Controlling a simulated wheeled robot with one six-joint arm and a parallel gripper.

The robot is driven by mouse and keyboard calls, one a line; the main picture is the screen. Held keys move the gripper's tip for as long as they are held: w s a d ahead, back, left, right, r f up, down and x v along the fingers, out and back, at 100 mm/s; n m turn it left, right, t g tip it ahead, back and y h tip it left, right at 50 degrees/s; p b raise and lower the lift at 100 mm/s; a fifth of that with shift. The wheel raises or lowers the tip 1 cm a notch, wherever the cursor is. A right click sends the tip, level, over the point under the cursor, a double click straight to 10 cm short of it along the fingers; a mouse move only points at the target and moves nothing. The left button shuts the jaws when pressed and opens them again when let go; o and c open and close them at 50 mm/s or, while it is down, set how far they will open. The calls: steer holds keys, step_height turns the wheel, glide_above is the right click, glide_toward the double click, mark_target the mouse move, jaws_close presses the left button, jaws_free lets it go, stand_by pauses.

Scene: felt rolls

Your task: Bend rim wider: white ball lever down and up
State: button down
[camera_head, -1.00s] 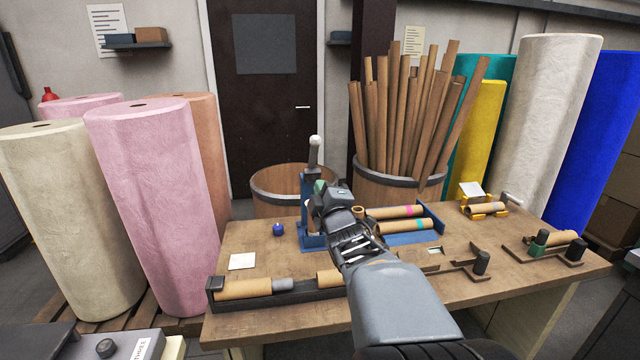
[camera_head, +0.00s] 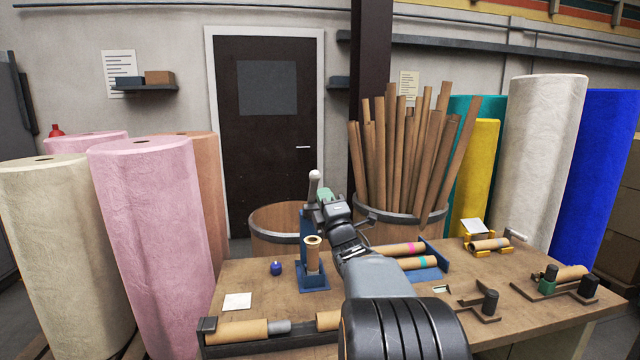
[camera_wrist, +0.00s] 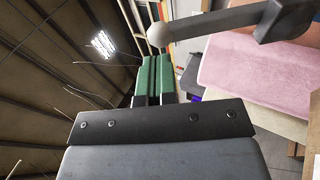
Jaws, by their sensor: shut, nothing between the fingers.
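The white ball (camera_head: 315,177) tops a grey lever on the blue press (camera_head: 304,268), standing up above it. A cardboard tube (camera_head: 312,258) stands upright in the press, its rim at the top. My gripper (camera_head: 325,195) is up beside the ball, at its lower right. In the wrist view its green fingers (camera_wrist: 152,78) are together and empty. The white ball (camera_wrist: 160,35) shows just past the fingertips, with the dark lever arm (camera_wrist: 230,22) running right from it. I cannot tell whether fingers and ball touch.
Tubes lie in a blue rack (camera_head: 433,259) behind my arm and in a dark tray (camera_head: 270,343) at the bench front. A small blue object (camera_head: 276,268) and a white card (camera_head: 237,301) lie left of the press. A wooden barrel (camera_head: 278,222) stands behind.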

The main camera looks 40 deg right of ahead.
mark_target(317, 180)
steer(key=shift+p+x, duration=0.4)
steer(key=shift+x, duration=1.5)
